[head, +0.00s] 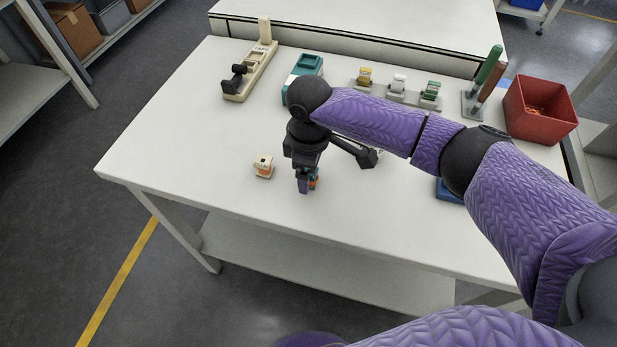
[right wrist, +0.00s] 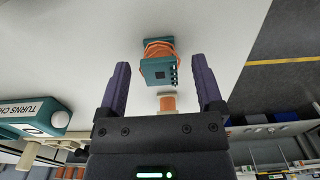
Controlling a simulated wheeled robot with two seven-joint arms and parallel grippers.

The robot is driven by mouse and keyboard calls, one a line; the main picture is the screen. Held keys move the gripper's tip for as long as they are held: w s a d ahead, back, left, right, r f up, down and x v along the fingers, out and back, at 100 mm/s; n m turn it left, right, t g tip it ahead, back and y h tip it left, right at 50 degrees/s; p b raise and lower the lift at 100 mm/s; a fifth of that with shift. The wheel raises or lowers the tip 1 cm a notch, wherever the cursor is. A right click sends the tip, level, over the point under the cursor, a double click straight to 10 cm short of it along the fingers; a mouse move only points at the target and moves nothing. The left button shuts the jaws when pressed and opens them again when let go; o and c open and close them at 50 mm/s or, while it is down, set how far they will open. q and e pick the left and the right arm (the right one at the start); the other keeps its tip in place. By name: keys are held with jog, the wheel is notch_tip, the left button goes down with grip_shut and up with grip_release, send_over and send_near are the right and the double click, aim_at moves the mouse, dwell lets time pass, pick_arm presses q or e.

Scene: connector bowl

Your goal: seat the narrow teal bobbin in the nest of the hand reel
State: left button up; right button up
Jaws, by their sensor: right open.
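The teal bobbin (right wrist: 158,70), wound with orange wire, lies on the table just ahead of and between the finger lines of my right gripper (right wrist: 160,78). In the head view, the right gripper (head: 304,187) points down at the table and largely hides the teal bobbin (head: 314,180). The right gripper is open, with clear gaps to the bobbin on both sides in the wrist view. What looks like the hand reel (head: 262,62), cream with black parts and an upright post, stands at the back left. Its nest is too small to make out. My left gripper is out of view.
A cream bobbin with orange winding (head: 264,167) stands left of the right gripper. A teal turns checker (head: 306,64), a grey rack (head: 397,94) of bobbins, upright handles (head: 486,72) and a red bin (head: 541,115) line the back. The table's front left is clear.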

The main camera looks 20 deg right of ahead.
jog(key=shift+r, duration=0.15)
grip_shut()
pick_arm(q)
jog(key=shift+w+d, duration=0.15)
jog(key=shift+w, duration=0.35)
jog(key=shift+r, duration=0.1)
